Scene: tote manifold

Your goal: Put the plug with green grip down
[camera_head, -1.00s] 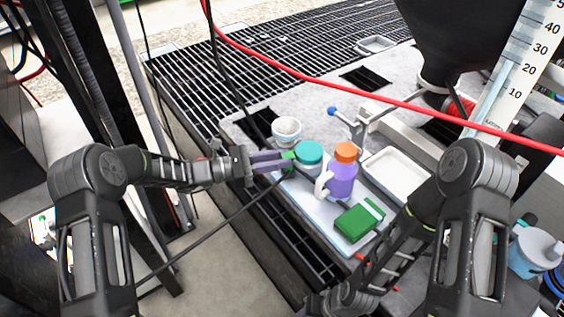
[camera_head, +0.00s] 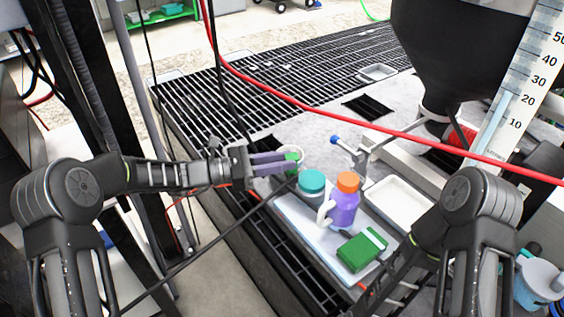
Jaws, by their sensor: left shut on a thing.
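The plug's green grip (camera_head: 292,157) shows at the fingertips of my left gripper (camera_head: 284,163). The left gripper is shut on it, and its purple fingers point to the right. A dark cable (camera_head: 232,220) runs from near the plug down to the lower left. The plug's metal end cannot be made out, and I cannot tell if the plug touches the cup.
A grey tray (camera_head: 296,221) holds a teal-lidded jar (camera_head: 312,184), a purple bottle with an orange cap (camera_head: 345,205) and a green box (camera_head: 361,250). A white tray (camera_head: 398,203) lies to the right. A red hose (camera_head: 388,128) crosses above the bench. Black grating (camera_head: 235,105) lies behind.

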